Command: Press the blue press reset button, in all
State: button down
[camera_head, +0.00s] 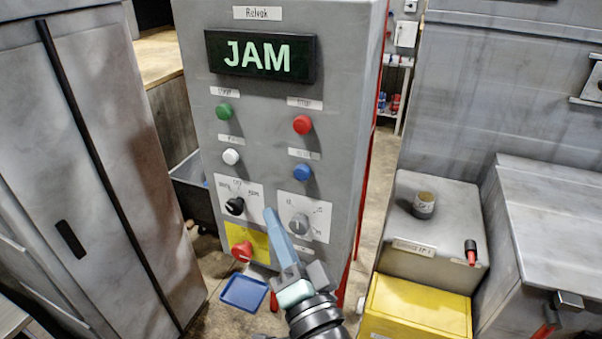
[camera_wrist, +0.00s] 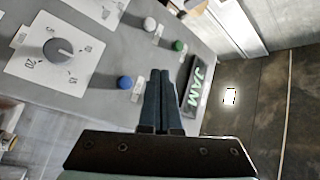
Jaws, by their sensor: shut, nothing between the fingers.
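The blue button (camera_head: 303,172) is on the front of the grey control panel (camera_head: 345,110), right column, below the red button. A small label sits above it. It also shows in the wrist view (camera_wrist: 124,82), left of my fingers. My gripper (camera_head: 269,213) is shut and empty, its fingers pointing up toward the panel. In the head view the fingertips are below and left of the blue button, between the two knob plates. In the wrist view the fingertips (camera_wrist: 160,72) are apart from the button in the picture; the gap to the panel is hard to judge.
The display (camera_head: 262,55) reads JAM. Green (camera_head: 224,110), red (camera_head: 302,124) and white (camera_head: 231,157) buttons are nearby. A black selector (camera_head: 235,206), a grey dial (camera_head: 299,223) and a red emergency knob (camera_head: 242,250) sit lower. A yellow box (camera_head: 416,308) stands right.

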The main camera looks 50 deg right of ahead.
aim_at(302, 173)
jog(key=w+d+b, duration=0.2)
jog(key=w+d, duration=0.1)
jog(key=d, duration=0.5)
jog(key=shift+w, duration=0.15)
jog(key=shift+d, duration=0.1)
dwell(1.9)
jog(key=shift+w+d+b, duration=0.15)
jog(key=shift+d+b, duration=0.2)
jog(key=shift+w+d+r+b, duration=0.1)
jog(key=shift+w+d+b, duration=0.1)
jog(key=shift+d+b, duration=0.2)
dwell(0.7)
dwell(0.3)
jog(key=shift+s+a+p, duration=0.3)
jog(key=shift+s+a, duration=0.1)
jog(key=shift+a, duration=0.4)
